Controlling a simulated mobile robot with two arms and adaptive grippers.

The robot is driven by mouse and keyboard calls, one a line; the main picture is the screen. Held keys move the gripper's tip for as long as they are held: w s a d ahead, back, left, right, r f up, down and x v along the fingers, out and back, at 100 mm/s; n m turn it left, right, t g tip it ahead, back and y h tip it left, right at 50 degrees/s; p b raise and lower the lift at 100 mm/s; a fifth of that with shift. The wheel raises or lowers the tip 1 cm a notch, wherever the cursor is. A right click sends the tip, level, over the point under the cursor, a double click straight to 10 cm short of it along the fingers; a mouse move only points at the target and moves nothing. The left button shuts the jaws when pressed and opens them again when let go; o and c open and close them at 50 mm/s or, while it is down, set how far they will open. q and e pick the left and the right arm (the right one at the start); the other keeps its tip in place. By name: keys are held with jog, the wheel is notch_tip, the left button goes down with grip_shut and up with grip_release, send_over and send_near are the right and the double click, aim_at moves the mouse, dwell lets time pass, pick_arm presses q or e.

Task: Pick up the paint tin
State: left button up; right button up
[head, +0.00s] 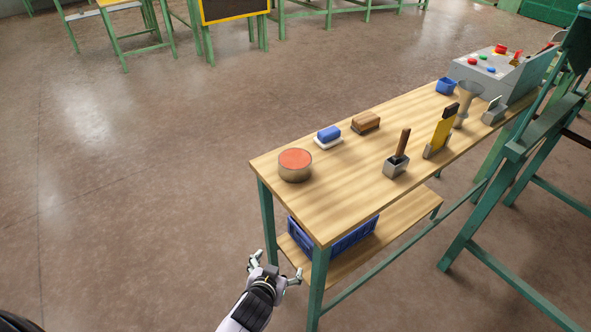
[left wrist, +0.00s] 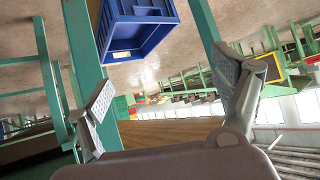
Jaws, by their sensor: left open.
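The paint tin (head: 295,165) is a short round tin with an orange-red top and a tan side. It stands upright near the left end of the wooden workbench (head: 330,217) in the head view. My left gripper (head: 275,263) is open and empty, low in front of the bench's near left corner and below the tabletop. It is apart from the tin. In the left wrist view the open fingers (left wrist: 170,100) have nothing between them, and the tin does not show. My right gripper is in neither view.
A blue crate (head: 350,238) sits on the bench's lower shelf and shows in the left wrist view (left wrist: 135,28). A blue sponge-like block (head: 328,134), brown block (head: 366,122), tool holders and a grey control box (head: 492,72) stand along the top. Floor left of the bench is clear.

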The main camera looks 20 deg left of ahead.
aim_at(296, 157)
pick_arm(q)
jog(key=shift+o, duration=1.1)
jog(key=w+a+r+n+t+y, duration=0.1)
jog(key=w+r+n+t, duration=0.1)
jog(key=r, duration=1.3)
jog(key=shift+w+a+r+t+b, duration=0.2)
jog(key=shift+w+t+b, duration=0.15)
jog(key=shift+w+t, duration=0.4)
jog(key=w+r+t, duration=0.2)
jog(key=w+r, duration=0.2)
jog(key=r, duration=0.1)
jog(key=w, duration=0.3)
jog(key=w+f, duration=0.1)
jog(key=w, duration=0.5)
jog(key=shift+w+a+f+p, duration=0.15)
jog(key=shift+a+p, duration=0.05)
jog(key=shift+p, duration=0.15)
jog(key=shift+w+a+f, duration=0.1)
jog(key=shift+w+f, duration=0.1)
jog(key=shift+w, duration=0.8)
jog(key=shift+w+a+f, duration=0.1)
jog(key=shift+w+f, duration=0.05)
jog(key=shift+w, duration=0.8)
jog(key=shift+w+f, duration=0.2)
jog(key=shift+w, duration=0.8)
jog(key=c, duration=2)
jog(key=shift+r, duration=0.2)
jog(key=shift+c, duration=0.2)
